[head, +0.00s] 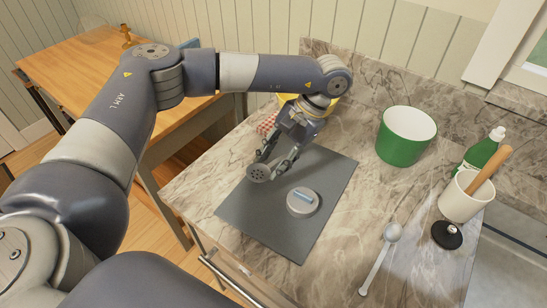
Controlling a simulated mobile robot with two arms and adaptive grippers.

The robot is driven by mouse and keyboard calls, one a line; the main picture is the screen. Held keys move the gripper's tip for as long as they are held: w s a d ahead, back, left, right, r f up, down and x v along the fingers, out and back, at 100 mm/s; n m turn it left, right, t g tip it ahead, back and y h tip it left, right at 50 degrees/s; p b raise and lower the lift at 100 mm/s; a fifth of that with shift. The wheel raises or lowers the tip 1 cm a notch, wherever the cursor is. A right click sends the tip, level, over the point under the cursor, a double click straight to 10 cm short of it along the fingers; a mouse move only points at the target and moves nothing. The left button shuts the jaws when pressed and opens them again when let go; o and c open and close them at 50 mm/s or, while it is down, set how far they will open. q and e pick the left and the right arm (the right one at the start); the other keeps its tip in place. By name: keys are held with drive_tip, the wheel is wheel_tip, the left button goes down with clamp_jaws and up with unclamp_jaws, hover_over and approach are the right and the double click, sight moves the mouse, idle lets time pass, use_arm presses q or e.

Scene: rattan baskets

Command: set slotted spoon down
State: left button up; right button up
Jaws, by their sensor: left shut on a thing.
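My left gripper (275,163) points down over the upper left part of a dark grey mat (258,227) on the marble counter. It is shut on the slotted spoon (258,173), whose round grey head with small holes shows at the fingertips. The spoon's handle is mostly hidden by the gripper. I cannot tell whether the head touches the mat. My right gripper is not in view.
A round grey lid-like thing with a blue grip (302,201) sits on the mat. A green pot (406,135), a pale ladle (380,256), a white crock (466,197), a green bottle (482,155) and a black lid (447,235) stand or lie to the right. The mat's lower part is clear.

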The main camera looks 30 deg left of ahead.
use_arm(q)
drive_tip(key=shift+f, duration=0.2)
drive_tip(key=o, duration=1)
drive_tip(key=shift+r, duration=0.4)
drive_tip(key=b+v, duration=0.1)
drive_tip(key=v, duration=1)
drive_tip(key=shift+d+r, duration=0.2)
drive_tip(key=shift+r, duration=0.1)
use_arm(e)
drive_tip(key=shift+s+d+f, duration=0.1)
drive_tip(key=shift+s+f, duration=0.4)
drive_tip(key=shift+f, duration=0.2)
use_arm(q)
drive_tip(key=shift+w, duration=0.1)
